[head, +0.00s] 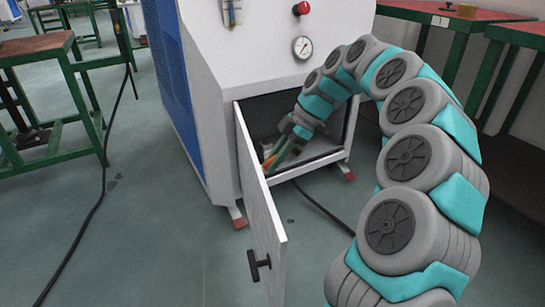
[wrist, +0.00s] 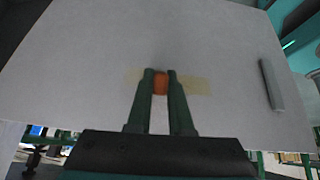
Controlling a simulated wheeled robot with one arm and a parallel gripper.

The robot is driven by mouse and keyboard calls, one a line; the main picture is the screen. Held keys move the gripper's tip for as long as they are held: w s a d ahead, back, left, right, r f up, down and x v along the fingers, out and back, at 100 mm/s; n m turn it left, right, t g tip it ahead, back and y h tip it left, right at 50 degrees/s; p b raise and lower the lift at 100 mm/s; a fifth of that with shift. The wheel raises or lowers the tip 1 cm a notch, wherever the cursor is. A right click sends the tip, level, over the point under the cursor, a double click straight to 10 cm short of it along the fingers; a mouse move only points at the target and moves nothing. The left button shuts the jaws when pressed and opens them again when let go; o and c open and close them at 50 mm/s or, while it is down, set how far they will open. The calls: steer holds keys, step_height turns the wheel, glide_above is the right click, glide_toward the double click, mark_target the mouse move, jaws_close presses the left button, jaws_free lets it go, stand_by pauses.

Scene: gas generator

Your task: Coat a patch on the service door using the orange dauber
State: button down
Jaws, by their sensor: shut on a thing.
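The service door (head: 257,205) stands swung open at the front of the white cabinet, with a dark handle (head: 259,264) on its outer face. My gripper (head: 272,160) is in front of the cabinet opening, on the inner side of the door. In the wrist view, its two green fingers (wrist: 160,74) are shut on the orange dauber (wrist: 160,84). The pale door face (wrist: 90,65) fills most of that view. A faint yellowish patch (wrist: 197,86) on it shows to both sides of the dauber. The dauber's tip faces the door; I cannot tell whether it touches.
The white and blue cabinet (head: 235,70) carries a gauge (head: 303,47) and a red knob (head: 302,8). A grey bar (wrist: 272,85) shows on the pale face in the wrist view. Green-framed tables stand left and right. A black cable (head: 95,215) crosses the floor.

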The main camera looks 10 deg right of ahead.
steer(key=shift+s, duration=4.45)
steer(key=w+p, duration=0.3)
steer(key=w, duration=1.1)
steer(key=shift+w+a+p, duration=0.15)
steer(key=shift+w+p, duration=0.15)
steer(key=shift+p, duration=0.05)
steer(key=d+b, duration=0.1)
steer(key=d, duration=0.5)
steer(key=shift+w, duration=0.1)
steer(key=d, duration=0.3)
steer(key=shift+w, duration=0.1)
